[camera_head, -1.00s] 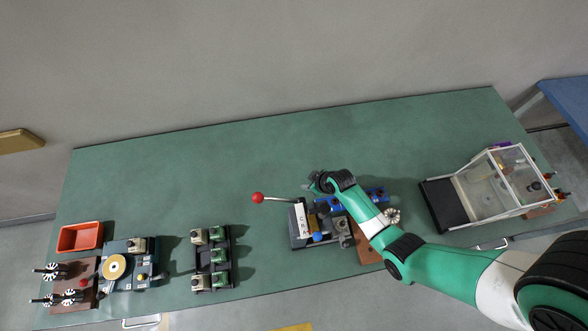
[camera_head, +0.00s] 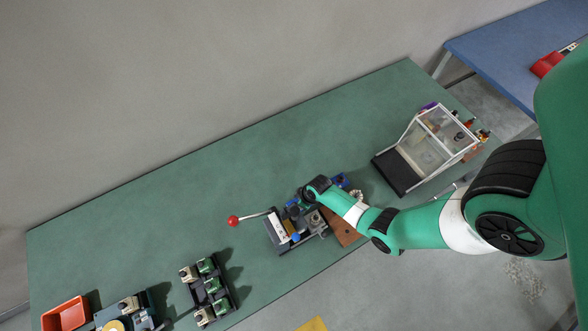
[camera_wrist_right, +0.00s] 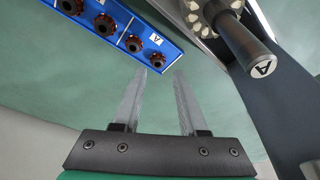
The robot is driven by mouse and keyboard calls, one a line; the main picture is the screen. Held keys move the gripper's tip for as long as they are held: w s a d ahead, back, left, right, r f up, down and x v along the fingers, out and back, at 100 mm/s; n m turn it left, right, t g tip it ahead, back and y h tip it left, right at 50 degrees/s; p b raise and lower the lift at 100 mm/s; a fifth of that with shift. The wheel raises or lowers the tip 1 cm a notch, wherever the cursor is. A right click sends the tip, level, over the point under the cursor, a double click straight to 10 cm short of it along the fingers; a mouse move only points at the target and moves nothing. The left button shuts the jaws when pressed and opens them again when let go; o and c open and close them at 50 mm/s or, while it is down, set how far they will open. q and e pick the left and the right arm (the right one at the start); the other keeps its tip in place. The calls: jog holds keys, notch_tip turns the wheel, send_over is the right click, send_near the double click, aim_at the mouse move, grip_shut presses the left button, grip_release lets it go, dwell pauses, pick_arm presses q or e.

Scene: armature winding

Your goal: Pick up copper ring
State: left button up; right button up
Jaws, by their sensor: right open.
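A blue rack (camera_wrist_right: 88,16) carries a row of small reddish-brown rings, likely the copper rings, on dark pegs. My left gripper is not in view.
A press-like fixture (camera_head: 285,232) with a red-balled lever (camera_head: 233,221) stands beside my right wrist. A clear-sided box (camera_head: 436,140) stands farther right. The green table (camera_head: 190,190) is clear at the back left.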

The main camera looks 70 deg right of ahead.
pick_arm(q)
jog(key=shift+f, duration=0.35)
pick_arm(e)
jog(key=shift+w+f, duration=0.15)
jog(key=shift+f, duration=0.15)
jog(key=b+x, duration=0.5)
jog(key=shift+d+f, duration=0.2)
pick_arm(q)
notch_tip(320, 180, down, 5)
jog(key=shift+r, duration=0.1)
pick_arm(e)
jog(key=shift+r, duration=0.15)
jog(key=shift+w, duration=0.1)
jog(key=shift+c, duration=0.2)
grip_shut()
